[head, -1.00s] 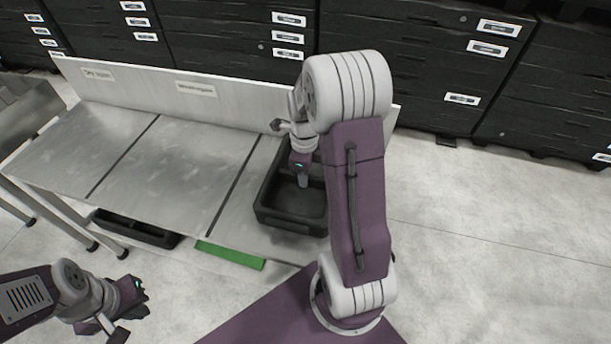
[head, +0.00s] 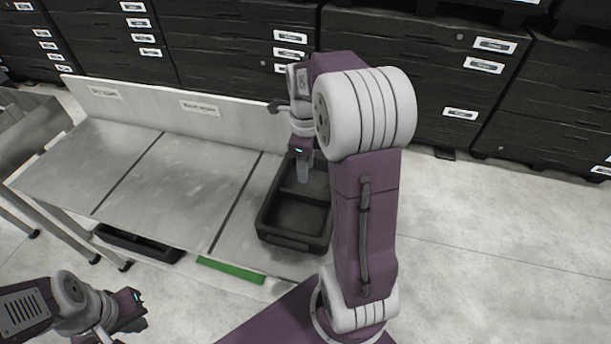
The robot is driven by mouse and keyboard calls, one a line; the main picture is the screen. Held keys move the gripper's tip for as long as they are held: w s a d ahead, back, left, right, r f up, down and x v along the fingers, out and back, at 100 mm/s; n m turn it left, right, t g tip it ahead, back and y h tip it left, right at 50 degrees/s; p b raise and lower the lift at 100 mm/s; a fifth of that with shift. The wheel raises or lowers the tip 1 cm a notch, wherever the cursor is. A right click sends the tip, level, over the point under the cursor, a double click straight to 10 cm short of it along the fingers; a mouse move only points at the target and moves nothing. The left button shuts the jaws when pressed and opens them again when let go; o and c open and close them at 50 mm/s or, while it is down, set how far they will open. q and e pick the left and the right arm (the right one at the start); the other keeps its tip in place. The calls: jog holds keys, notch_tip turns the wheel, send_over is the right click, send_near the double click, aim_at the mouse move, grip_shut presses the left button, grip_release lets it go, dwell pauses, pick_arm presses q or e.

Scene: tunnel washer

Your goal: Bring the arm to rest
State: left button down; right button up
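My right arm rises from my base and bends over the right end of the steel table (head: 135,178). My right gripper (head: 303,172) points down over the black tray (head: 283,240), near the tray's back part. I see no object held in it, but its fingers are too small and edge-on to tell open from shut. My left gripper (head: 138,322) is low at the lower left, in front of the table and above the floor. Its fingers are dark and partly hidden by its own wrist, and I see nothing held.
A white back panel (head: 180,106) with labels runs along the table's far edge. Black drawer cabinets (head: 420,75) stand behind. A green strip (head: 231,270) and another black tray (head: 138,244) sit low at the table's front. The floor at right is clear.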

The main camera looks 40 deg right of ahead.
jog(key=shift+r, duration=0.3)
jog(key=s+a+r+n+p, duration=0.2)
jog(key=a+r+n+p, duration=0.15)
jog(key=a, duration=0.35)
jog(key=s+a+f+n+p, duration=0.1)
jog(key=s+a+f+n, duration=0.1)
jog(key=n, duration=0.4)
jog(key=s+a+f+n, duration=0.1)
jog(key=s+a+n, duration=0.1)
jog(key=n, duration=0.4)
jog(key=s+a+f+n+p, duration=0.1)
jog(key=s+a+f+n, duration=0.1)
jog(key=s+n, duration=0.2)
jog(key=shift+a+f+n+p, duration=0.2)
jog(key=shift+f+n+p, duration=0.15)
jog(key=shift+n, duration=0.6)
jog(key=n, duration=0.2)
jog(key=shift+f+n+t, duration=0.25)
jog(key=shift+n+t, duration=0.05)
jog(key=shift+n, duration=0.1)
jog(key=n, duration=0.2)
jog(key=w+n, duration=0.1)
jog(key=shift+w+n+t, duration=0.15)
jog(key=shift+n+t, duration=0.15)
jog(key=shift+n, duration=0.1)
